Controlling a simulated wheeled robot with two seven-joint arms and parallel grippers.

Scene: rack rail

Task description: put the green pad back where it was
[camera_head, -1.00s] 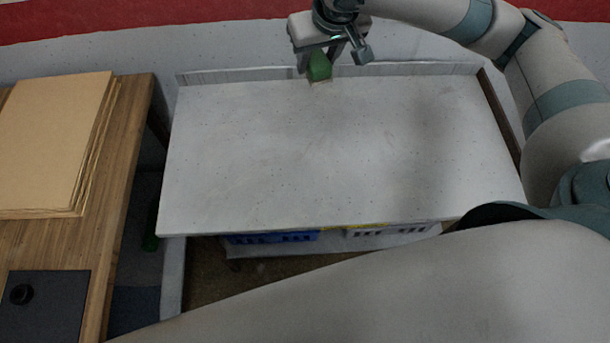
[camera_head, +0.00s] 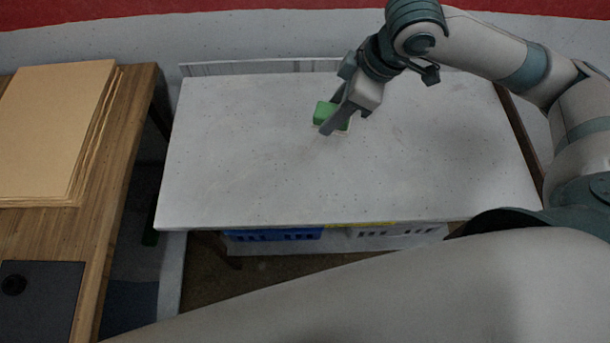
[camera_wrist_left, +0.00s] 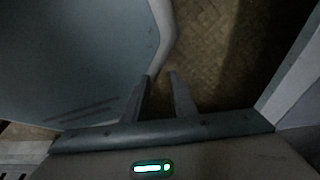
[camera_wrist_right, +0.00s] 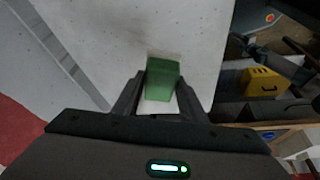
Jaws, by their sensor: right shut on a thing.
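The green pad (camera_head: 323,112) is a small block with a paler strip along one edge. My right gripper (camera_head: 333,116) is shut on it, over the back middle part of the pale speckled tabletop (camera_head: 250,160). I cannot tell whether the pad touches the top. In the right wrist view the green pad (camera_wrist_right: 161,82) sits between the two fingers (camera_wrist_right: 162,92). My left gripper shows only in its own wrist view (camera_wrist_left: 160,78), with fingers apart and nothing between them, above the floor.
A raised pale strip (camera_head: 250,68) runs along the table's back edge. A wooden bench (camera_head: 120,140) with stacked brown boards (camera_head: 50,120) stands at left. Below the table's front edge are a blue crate (camera_head: 273,235) and a grey crate (camera_head: 400,231). Most of the tabletop is clear.

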